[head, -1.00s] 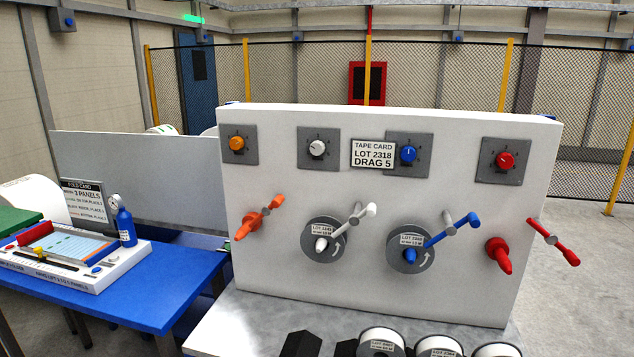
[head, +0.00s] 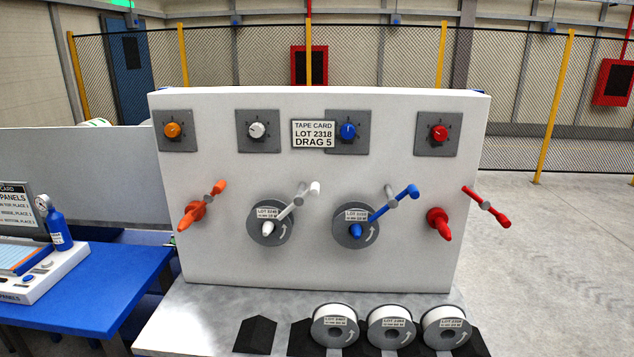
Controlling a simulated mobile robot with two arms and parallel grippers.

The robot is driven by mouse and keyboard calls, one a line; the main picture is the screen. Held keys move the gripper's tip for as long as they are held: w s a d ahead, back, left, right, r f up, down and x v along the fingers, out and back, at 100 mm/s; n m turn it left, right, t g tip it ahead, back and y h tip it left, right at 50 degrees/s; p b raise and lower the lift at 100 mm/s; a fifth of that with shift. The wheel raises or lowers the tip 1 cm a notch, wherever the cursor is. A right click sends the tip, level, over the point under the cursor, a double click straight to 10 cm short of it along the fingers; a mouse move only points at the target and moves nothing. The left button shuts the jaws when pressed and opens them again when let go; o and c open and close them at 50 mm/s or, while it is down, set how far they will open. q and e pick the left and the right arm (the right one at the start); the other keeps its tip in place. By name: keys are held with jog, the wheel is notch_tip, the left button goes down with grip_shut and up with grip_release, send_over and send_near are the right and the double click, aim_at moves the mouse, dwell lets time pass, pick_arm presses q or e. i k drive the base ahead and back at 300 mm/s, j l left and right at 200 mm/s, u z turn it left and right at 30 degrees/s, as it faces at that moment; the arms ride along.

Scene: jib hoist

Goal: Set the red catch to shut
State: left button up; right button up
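The red catch (head: 487,207) is a red two-ended lever on a grey pivot at the right edge of the white panel (head: 320,270). It slants from upper left to lower right, and its lower end reaches past the panel's edge. The red spindle (head: 439,222) beside it to the left carries no reel. The red knob (head: 439,133) is on a grey plate above. Neither of my grippers shows in the head view.
Orange (head: 202,205), white (head: 297,201) and blue (head: 392,202) catches are on the same panel. Reels sit on the white and blue spindles. Three reels (head: 391,325) stand on the grey bench (head: 190,310) in front. A blue table (head: 110,285) is at left; open floor (head: 560,270) lies right.

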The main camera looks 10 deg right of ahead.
aim_at(485, 204)
jog(key=z, duration=1.25)
